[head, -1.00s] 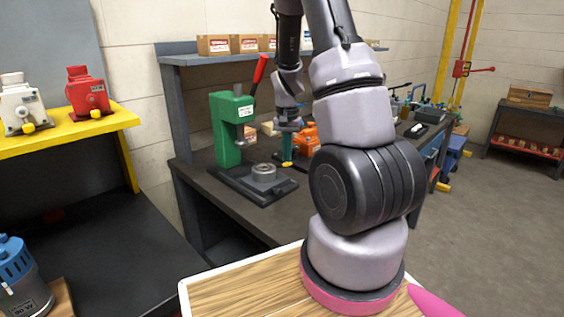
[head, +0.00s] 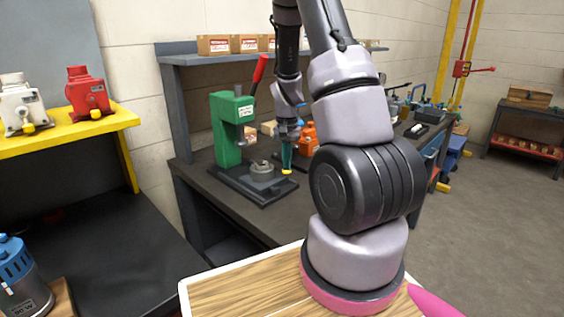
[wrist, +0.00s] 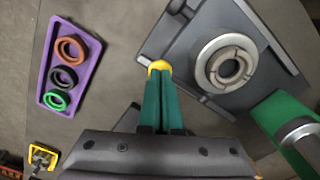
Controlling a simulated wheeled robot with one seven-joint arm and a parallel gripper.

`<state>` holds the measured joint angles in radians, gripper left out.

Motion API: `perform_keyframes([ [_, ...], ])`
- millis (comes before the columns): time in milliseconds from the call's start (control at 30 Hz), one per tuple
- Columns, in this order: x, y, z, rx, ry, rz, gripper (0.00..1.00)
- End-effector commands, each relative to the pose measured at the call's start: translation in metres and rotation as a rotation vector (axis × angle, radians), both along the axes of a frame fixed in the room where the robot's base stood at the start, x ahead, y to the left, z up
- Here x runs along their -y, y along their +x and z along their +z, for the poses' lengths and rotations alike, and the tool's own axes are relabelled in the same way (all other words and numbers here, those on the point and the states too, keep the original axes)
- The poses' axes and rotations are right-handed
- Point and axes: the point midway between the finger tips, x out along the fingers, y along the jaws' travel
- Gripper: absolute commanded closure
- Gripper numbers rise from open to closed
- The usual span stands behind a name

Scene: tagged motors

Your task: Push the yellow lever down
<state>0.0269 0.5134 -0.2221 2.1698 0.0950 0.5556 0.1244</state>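A green press (head: 226,130) stands on the dark bench with a raised red lever (head: 258,74) on its top right. I see no lever on it that is yellow. My gripper (head: 287,165) is to the right of the press, low beside its base plate (head: 257,190). Its teal fingers are together, with a yellow tip; I cannot tell whether the yellow is part of the fingers. In the wrist view the gripper (wrist: 159,72) is over the edge of the press base (wrist: 183,50), beside the round metal ring (wrist: 226,64). The red lever is outside that view.
A purple tray (wrist: 72,22) with orange, black and green rings lies left in the wrist view. A small yellow-framed object (wrist: 42,157) is at lower left. An orange motor (head: 309,137) stands behind my gripper. A shelf with boxes (head: 215,44) is above the bench.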

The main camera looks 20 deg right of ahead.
Motion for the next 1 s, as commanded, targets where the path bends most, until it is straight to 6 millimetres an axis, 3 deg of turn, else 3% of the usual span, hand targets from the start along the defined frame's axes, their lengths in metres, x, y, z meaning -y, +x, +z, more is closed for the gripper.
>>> perform_keyframes([
  [167,0.0,0.0,0.005,0.001,-0.001,0.0,1.0],
  [800,0.0,0.0,0.067,0.001,0.0,-0.001,1.0],
  [1000,0.0,0.0,0.07,-0.001,0.0,-0.001,1.0],
])
